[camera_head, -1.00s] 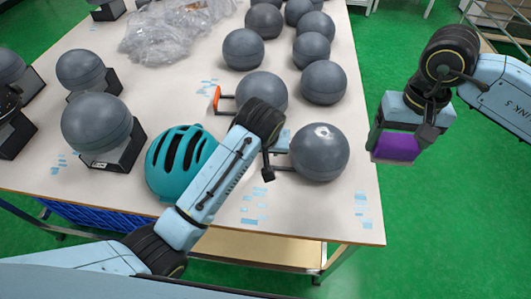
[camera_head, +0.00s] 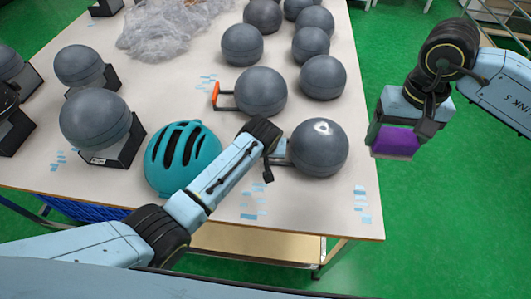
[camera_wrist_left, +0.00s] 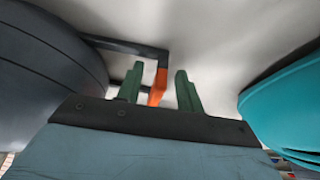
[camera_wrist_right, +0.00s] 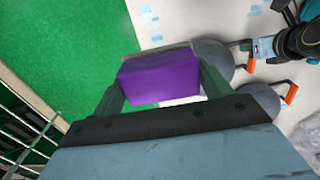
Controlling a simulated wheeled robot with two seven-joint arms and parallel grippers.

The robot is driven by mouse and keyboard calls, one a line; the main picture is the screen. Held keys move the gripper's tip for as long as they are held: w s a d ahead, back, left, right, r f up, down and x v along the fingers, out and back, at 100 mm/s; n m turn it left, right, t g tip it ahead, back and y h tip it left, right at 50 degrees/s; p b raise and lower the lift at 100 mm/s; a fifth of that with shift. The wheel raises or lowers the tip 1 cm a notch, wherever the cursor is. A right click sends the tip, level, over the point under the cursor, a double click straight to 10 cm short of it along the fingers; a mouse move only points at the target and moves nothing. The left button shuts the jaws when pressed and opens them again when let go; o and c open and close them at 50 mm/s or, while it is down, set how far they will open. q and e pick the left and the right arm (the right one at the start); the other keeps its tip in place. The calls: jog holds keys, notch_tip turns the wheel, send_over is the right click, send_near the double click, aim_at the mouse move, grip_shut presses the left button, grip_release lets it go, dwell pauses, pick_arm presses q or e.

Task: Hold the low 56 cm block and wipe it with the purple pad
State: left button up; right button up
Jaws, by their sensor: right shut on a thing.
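No plain block shows; a grey ball (camera_head: 318,147) with a side handle sits at the near right of the table. My left gripper (camera_head: 270,160) is beside this ball, on its handle side, with the handle mostly hidden there. In the left wrist view my left gripper (camera_wrist_left: 158,90) has its fingers apart, with the orange grip (camera_wrist_left: 160,80) of the handle between them; a gap shows beside the right finger. My right gripper (camera_head: 405,130) is shut on the purple pad (camera_head: 397,140), off the table's right edge. The pad also shows between the fingers in the right wrist view (camera_wrist_right: 160,80).
A teal helmet (camera_head: 182,158) lies left of my left gripper. Another grey ball (camera_head: 260,91) with an orange-gripped handle (camera_head: 215,95) stands behind. Several more balls and crumpled plastic (camera_head: 165,30) fill the back. The table (camera_head: 330,205) is clear at its near right corner.

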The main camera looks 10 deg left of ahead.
pick_arm(q)
grip_shut()
dwell(1.4)
